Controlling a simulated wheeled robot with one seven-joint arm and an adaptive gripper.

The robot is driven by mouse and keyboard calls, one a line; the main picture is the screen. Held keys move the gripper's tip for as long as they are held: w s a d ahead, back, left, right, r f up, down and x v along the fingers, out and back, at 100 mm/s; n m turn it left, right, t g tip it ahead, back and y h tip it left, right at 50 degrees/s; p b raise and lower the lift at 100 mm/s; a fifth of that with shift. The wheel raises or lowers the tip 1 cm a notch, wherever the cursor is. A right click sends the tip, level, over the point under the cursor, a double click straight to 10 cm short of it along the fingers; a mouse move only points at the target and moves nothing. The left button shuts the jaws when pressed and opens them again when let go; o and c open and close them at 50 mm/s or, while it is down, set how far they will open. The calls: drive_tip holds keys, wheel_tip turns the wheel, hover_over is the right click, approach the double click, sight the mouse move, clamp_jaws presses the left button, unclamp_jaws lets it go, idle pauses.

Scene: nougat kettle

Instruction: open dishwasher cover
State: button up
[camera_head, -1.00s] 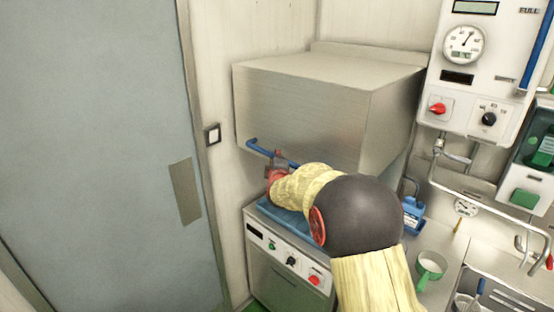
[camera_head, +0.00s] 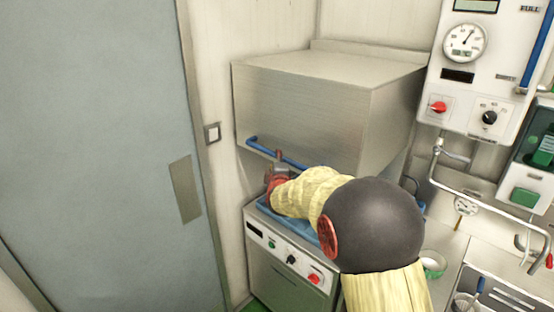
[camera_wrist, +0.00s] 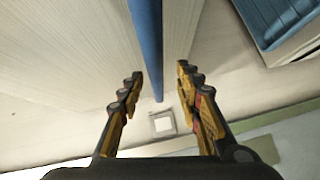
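The dishwasher cover (camera_head: 300,105) is a box-shaped steel hood at the centre of the head view, down over the blue tray (camera_head: 262,207) with a gap between. A blue bar handle (camera_head: 262,150) runs along its lower front edge. My gripper (camera_head: 279,157) is at this handle, near its middle. In the wrist view, my gripper (camera_wrist: 161,75) is open, with a finger on each side of the blue handle (camera_wrist: 147,45). Gaps show between the handle and both fingers. My arm hides the right part of the handle and part of the tray.
A grey door (camera_head: 100,150) stands at left, with a wall switch (camera_head: 212,132) beside it. The control panel (camera_head: 285,255) is below the tray. A wall unit with a gauge (camera_head: 466,43), pipes and a sink (camera_head: 500,290) are at right. A green-and-white cup (camera_head: 433,264) sits on the counter.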

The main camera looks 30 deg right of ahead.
drive_tip(key=v, duration=0.8)
idle(0.4)
drive_tip(key=s+a+f+m+g+y, duration=0.6)
drive_tip(key=s+a+f, duration=0.4)
drive_tip(key=f, duration=0.4)
drive_tip(key=s+a+m+g+b, duration=0.1)
drive_tip(key=s+a+b, duration=0.2)
drive_tip(key=s, duration=0.7)
drive_tip(key=s+a+m+g+b, duration=0.1)
drive_tip(key=s+a+m+b, duration=0.1)
drive_tip(key=s, duration=0.8)
drive_tip(key=s+a+m+g+b, duration=0.1)
drive_tip(key=s+a+m+b, duration=0.1)
drive_tip(key=s, duration=0.8)
drive_tip(key=shift+a+r+y+b, duration=0.25)
drive_tip(key=shift+a+b, duration=0.55)
drive_tip(key=shift+b, duration=0.55)
